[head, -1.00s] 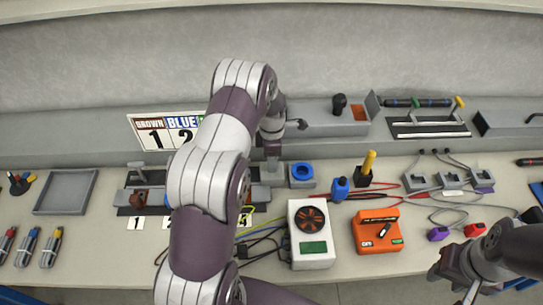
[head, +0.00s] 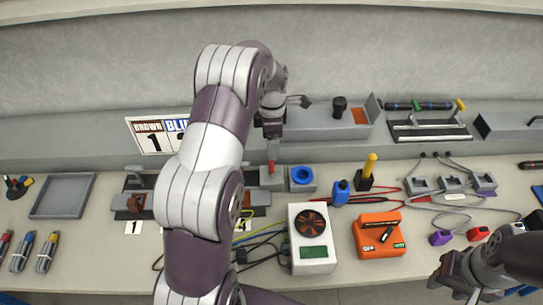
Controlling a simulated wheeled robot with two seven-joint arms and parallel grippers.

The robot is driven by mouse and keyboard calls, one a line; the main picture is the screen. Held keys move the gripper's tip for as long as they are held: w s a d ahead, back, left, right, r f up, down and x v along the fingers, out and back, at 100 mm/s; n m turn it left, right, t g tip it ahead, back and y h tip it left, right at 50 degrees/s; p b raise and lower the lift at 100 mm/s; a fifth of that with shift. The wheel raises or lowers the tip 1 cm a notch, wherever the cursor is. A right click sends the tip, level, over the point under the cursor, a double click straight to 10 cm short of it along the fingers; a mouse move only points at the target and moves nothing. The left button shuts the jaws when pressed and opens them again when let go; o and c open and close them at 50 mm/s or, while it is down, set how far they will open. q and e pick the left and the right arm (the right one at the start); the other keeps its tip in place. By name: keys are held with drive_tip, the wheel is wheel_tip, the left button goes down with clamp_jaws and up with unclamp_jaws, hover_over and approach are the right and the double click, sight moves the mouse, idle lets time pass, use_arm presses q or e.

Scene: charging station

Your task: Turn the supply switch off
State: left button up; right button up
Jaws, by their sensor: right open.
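A small red lever (head: 272,169) stands up from a grey box (head: 272,182) at the back of the bench, left of a round blue knob; it looks like the supply switch. My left gripper (head: 273,146) is just above and behind the red lever, with its fingers pointing down. Its fingers are too small and dark to tell whether they are open or touch the lever. My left arm hides part of the bench to the left. My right gripper (head: 452,276) is open and empty, near the front edge at the lower right.
The blue knob box (head: 301,179) stands close on the right. A white meter with a fan (head: 311,242) and an orange device (head: 379,236) stand in front, with loose wires around. A grey ledge with a black knob (head: 339,105) runs behind.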

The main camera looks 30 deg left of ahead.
use_arm(q)
drive_tip(key=shift+r, duration=2)
